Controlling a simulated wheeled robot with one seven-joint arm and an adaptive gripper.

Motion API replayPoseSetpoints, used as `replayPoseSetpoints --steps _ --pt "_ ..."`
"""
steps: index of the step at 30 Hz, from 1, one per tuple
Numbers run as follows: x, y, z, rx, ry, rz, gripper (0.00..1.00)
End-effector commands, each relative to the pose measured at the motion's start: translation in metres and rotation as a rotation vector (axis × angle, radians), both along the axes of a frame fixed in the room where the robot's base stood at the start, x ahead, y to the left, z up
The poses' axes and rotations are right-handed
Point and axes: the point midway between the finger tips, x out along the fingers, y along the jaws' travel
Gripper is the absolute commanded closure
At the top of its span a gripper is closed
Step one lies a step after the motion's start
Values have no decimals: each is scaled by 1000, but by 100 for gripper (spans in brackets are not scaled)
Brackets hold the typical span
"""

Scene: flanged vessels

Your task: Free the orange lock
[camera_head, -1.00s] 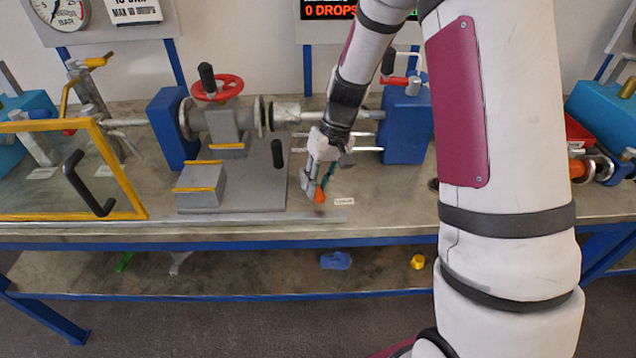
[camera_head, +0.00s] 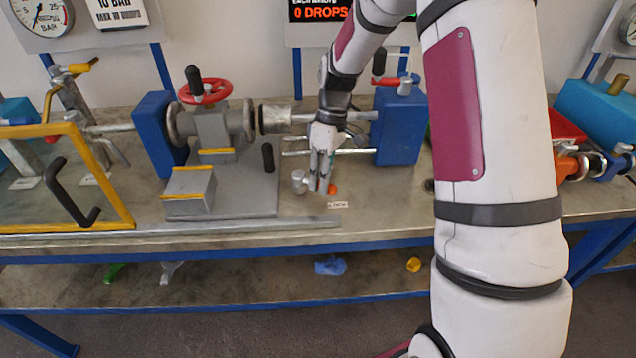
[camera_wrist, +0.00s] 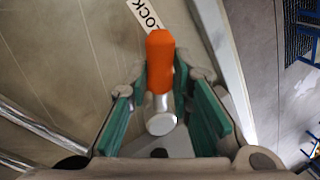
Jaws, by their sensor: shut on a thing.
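The orange lock (camera_head: 333,188) is an orange grip with a metal end, low on the bench beside the grey slide plate. In the wrist view, the orange lock (camera_wrist: 160,62) points away from me and its round metal end faces me. My gripper (camera_head: 322,188) points down over it, and its green-padded fingers (camera_wrist: 163,95) are on both sides of the lock. The gripper is shut on the lock. The fingers partly hide it in the head view. A small silver knob (camera_head: 299,178) shows just left of the fingers.
A LOCK label (camera_head: 338,205) lies on the bench near the front. The grey vessel with a red handwheel (camera_head: 205,90) stands left, between blue blocks (camera_head: 155,130). Two metal rods (camera_head: 300,152) run behind my gripper. A yellow-framed panel (camera_head: 115,190) is far left.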

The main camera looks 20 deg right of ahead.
Motion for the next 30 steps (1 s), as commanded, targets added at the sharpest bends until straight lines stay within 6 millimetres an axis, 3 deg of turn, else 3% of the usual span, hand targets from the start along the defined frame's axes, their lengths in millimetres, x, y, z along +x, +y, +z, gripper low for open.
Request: replayPoseSetpoints --steps 15,30 --pt "24 -14 0 -1 -5 428 100" --pt "33 -17 1 -1 -6 581 100"
